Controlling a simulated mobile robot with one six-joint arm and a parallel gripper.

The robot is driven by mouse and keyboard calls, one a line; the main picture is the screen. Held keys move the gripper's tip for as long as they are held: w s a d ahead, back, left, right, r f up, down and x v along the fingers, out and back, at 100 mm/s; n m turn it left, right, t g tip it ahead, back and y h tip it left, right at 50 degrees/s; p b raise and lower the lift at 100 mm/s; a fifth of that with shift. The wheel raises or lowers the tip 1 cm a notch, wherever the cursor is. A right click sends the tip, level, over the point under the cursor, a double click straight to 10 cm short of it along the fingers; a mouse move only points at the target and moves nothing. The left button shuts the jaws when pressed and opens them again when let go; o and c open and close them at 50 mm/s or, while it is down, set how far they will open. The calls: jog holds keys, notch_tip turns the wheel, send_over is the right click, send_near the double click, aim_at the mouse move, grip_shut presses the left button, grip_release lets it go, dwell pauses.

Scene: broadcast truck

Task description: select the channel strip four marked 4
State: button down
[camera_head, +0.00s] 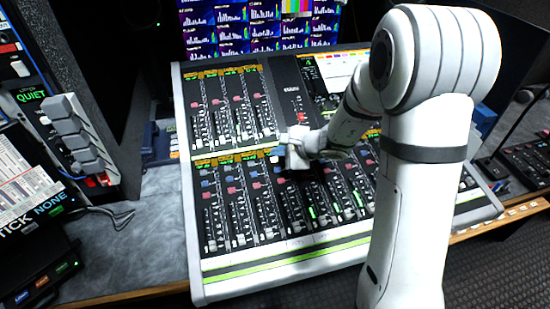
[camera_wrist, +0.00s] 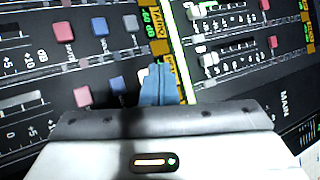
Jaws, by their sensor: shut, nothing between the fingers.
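The mixing console (camera_head: 274,244) has an upper and a lower bank of channel strips with faders and red and blue buttons. My gripper (camera_head: 281,146) is over the middle of the console, near the band between the banks. In the wrist view, its blue-grey fingers (camera_wrist: 157,84) are together and empty, by the strip labels and close to a blue button (camera_wrist: 118,85). A red button (camera_wrist: 82,96) is left of that one. I cannot read a 4 on any strip; the gripper and arm hide part of the lower bank. Contact with the panel cannot be told.
Meter screens (camera_head: 255,25) stand behind the console. A panel of grey levers (camera_head: 75,130) and a QUIET sign (camera_head: 33,97) are at the left. A grey desk surface (camera_head: 130,240) lies left of the console. Another control panel (camera_head: 528,158) is at the right.

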aim_at(279, 166)
jog(key=shift+r, duration=0.1)
jog(key=shift+s+d+r+p, duration=0.15)
jog(key=shift+r+p, duration=0.55)
jog(key=shift+r, duration=0.45)
jog(key=shift+s+a+r+p, duration=0.15)
jog(key=shift+r+p, duration=0.55)
jog(key=shift+r, duration=0.4)
jog(key=shift+d+r, duration=0.1)
jog(key=s+d+r+n+g+h, duration=0.1)
jog(key=s+r+n+g, duration=0.1)
jog(key=s+r+n, duration=0.3)
jog(key=s+d+r+n+g, duration=0.1)
jog(key=s+r+n, duration=0.15)
jog(key=s, duration=0.45)
jog(key=s+d+r+n+h, duration=0.2)
jog(key=s+d+n+h, duration=0.5)
jog(key=s+d, duration=0.6)
jog(key=shift+s+d+r+g, duration=0.15)
jog(key=shift+s+d+g, duration=0.05)
jog(key=shift+d+g, duration=0.1)
